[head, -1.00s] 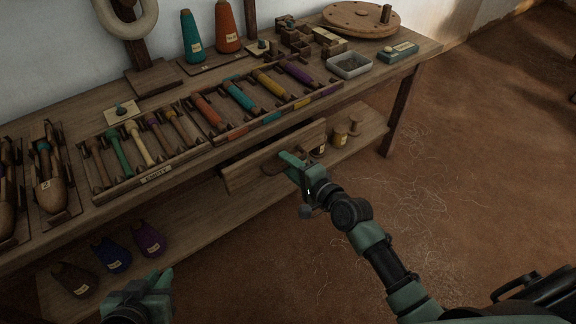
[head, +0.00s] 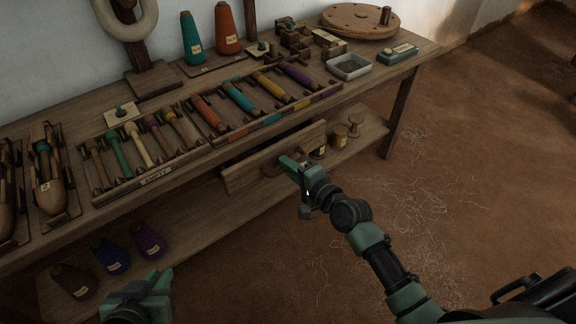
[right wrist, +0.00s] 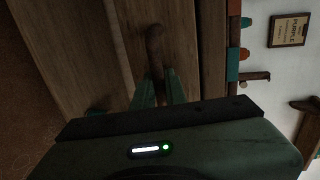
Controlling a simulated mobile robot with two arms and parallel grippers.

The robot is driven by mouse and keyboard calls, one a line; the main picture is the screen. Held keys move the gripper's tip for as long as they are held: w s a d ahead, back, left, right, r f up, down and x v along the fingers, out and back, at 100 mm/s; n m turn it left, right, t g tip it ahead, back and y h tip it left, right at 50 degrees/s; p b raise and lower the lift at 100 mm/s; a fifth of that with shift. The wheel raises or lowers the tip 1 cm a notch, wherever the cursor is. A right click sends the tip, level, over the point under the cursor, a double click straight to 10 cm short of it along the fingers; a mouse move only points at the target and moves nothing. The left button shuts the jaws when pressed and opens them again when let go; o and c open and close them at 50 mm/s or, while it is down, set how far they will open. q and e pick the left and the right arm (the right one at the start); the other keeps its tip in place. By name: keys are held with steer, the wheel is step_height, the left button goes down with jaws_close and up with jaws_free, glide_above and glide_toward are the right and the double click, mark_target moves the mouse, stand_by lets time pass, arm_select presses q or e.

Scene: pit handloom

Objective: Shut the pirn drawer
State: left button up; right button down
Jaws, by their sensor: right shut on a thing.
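The pirn drawer (head: 242,176) is a plain wooden front below the bench top in the head view. It stands out from under the bench edge, with a dark gap behind its upper edge. My right gripper (head: 285,163) is at the front's right part, shut on the brown drawer handle. In the right wrist view, the handle (right wrist: 154,42) runs between the two green fingers (right wrist: 158,88). My left gripper (head: 160,277) is low at the left, apart from the drawer; its fingers do not show clearly.
The bench top (head: 408,66) carries racks of coloured pirns, cones, a grey tray (head: 349,66) and a round wooden disc (head: 352,18). The lower shelf (head: 200,218) holds dark cones (head: 112,257) at left and spools (head: 340,136) at right. Open floor (head: 480,150) lies right.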

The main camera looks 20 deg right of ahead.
mark_target(278, 156)
stand_by(0.9)
steer(key=x, duration=0.2)
steer(key=r+x, duration=0.1)
steer(key=x, duration=0.1)
steer(key=shift+w+f, duration=0.15)
steer(key=shift+w, duration=0.05)
arm_select(q)
steer(key=shift+s+f, duration=0.15)
steer(key=shift+s, duration=0.25)
arm_select(e)
steer(key=c, duration=1.5)
jaws_free()
steer(key=shift+w, duration=0.15)
arm_select(q)
steer(key=shift+a+f, duration=0.1)
arm_select(e)
steer(key=shift+o, duration=0.2)
